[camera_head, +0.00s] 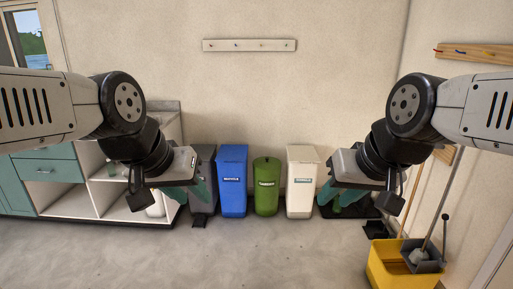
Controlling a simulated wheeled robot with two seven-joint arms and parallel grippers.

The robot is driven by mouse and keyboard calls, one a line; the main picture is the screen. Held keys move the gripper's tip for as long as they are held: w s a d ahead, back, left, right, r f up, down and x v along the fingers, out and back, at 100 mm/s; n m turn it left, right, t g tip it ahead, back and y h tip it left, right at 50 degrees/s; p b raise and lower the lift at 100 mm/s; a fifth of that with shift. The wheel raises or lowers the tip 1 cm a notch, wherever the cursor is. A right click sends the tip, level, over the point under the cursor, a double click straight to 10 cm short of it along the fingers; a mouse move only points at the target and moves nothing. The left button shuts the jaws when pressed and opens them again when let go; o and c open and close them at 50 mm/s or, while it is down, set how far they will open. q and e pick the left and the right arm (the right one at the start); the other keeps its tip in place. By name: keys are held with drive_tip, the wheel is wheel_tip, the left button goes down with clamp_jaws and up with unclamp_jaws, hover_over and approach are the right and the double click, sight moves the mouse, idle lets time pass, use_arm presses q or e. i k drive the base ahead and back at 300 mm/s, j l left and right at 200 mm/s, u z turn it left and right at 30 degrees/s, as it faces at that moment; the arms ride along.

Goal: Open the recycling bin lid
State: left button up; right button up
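A row of bins stands on the floor against the back wall. The blue bin (232,186) has a small label too small to read for certain; by its colour it looks like the recycling bin. Its lid (232,152) is down. My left gripper (202,196) is in front of the dark grey bin, left of the blue bin, and partly hides the grey one. My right gripper (335,195) is at the right of the white bin. Both have teal fingers that appear spread, with nothing seen between them.
A green bin (266,190) and a white bin (301,185) stand right of the blue one; a dark grey bin (205,155) stands left. A yellow mop bucket (395,270) is at right. Teal cabinets (48,170) are at left. The floor in front is clear.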

sight(236, 153)
drive_tip(key=i+u, duration=0.2)
drive_tip(key=i, duration=0.75)
drive_tip(key=i+l+u, duration=0.1)
drive_tip(key=i+u, duration=0.15)
drive_tip(key=i, duration=0.7)
drive_tip(key=i+j+z, duration=0.1)
drive_tip(key=i+j, duration=0.2)
drive_tip(key=i+j+z, duration=0.1)
drive_tip(key=i+j, duration=0.15)
drive_tip(key=j, duration=0.15)
drive_tip(key=i+j+z, duration=0.1)
drive_tip(key=i+j, duration=0.2)
drive_tip(key=i+j+z, duration=0.1)
drive_tip(key=j, duration=0.35)
drive_tip(key=i+j+z, duration=0.1)
drive_tip(key=i+j, duration=0.25)
